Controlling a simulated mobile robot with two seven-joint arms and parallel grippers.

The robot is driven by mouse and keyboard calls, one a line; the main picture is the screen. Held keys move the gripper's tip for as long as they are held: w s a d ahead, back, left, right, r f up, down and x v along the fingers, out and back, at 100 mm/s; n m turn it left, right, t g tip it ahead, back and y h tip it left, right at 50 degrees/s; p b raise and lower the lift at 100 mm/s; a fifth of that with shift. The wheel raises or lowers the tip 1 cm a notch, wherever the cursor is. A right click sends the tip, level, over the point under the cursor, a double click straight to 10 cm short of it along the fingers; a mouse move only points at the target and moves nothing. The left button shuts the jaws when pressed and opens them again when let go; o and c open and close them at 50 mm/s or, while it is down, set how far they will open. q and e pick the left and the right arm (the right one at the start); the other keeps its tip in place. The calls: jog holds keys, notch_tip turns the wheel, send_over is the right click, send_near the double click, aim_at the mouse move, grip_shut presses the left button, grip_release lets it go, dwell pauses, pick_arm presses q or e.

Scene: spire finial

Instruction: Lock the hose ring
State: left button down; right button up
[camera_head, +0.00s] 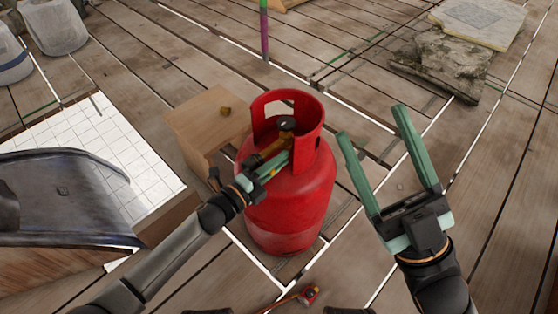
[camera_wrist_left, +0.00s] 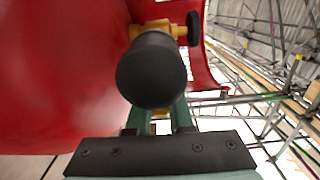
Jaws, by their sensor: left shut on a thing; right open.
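A red gas cylinder (camera_head: 290,200) stands upright in the middle of the head view, with a cut-out collar around its top. A brass valve with a dark knob (camera_head: 286,123) sits inside the collar. The brass valve body (camera_wrist_left: 160,28) and its black knob (camera_wrist_left: 193,28) also show in the left wrist view. My left gripper (camera_head: 277,164) reaches into the collar, shut on the hose fitting at the valve. The fitting's round black end (camera_wrist_left: 151,70) faces the left wrist camera and hides the grip and any ring behind it. My right gripper (camera_head: 371,122) is open and empty, right of the cylinder.
A wooden box (camera_head: 205,120) stands close behind the cylinder on the left. A white tiled patch (camera_head: 110,150) and a dark curved metal piece (camera_head: 60,195) lie left. Stone slabs (camera_head: 445,60) lie back right.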

pick_arm(q)
jog(key=c, duration=0.8)
grip_release()
jog(key=p+v, duration=0.4)
jog(key=v, duration=0.8)
jog(key=shift+s+a, duration=0.2)
